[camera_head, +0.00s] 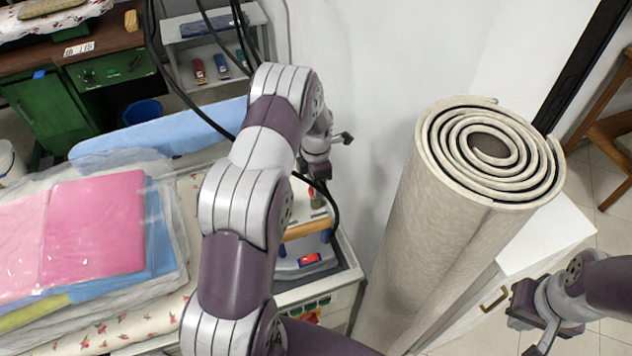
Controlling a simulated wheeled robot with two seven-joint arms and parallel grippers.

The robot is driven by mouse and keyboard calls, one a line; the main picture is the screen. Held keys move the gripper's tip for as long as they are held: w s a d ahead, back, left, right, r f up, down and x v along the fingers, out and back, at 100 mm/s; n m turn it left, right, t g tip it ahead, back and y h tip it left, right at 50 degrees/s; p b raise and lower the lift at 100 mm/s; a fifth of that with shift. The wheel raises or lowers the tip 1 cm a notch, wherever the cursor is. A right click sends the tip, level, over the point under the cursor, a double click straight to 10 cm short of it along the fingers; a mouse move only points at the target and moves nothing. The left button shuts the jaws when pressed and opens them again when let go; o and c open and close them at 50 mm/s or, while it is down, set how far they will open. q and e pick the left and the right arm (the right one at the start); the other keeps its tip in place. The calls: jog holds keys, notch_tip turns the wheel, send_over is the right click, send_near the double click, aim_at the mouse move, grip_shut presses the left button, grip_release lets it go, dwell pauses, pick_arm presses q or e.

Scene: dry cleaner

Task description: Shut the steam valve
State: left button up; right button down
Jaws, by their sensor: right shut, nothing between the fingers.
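My left arm rises from the bottom centre, and its gripper (319,178) hangs over the small ironing station, pointing down. Its fingers are mostly lost against what is below them. A small red part (312,193) shows right by those fingers; I cannot tell whether it is the steam valve or whether they touch it. Below it are a wooden bar (306,230) and a grey base with a red switch (310,259). No valve shows clearly; my left arm hides part of the station. My right gripper (518,314) is shut and empty at the lower right.
A tall rolled carpet (440,200) stands between my two grippers. Bagged pink and blue laundry (95,225) lies at left. Black hoses (165,75) hang from above, one passing beside my left gripper.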

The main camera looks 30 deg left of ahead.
dwell(0.5)
pick_arm(q)
jog(key=o, duration=1.1)
jog(key=shift+c, duration=0.2)
notch_tip(320, 180, up, 13)
jog(key=b, duration=0.2)
jog(key=shift+f+b, duration=0.15)
jog(key=shift+b, duration=0.2)
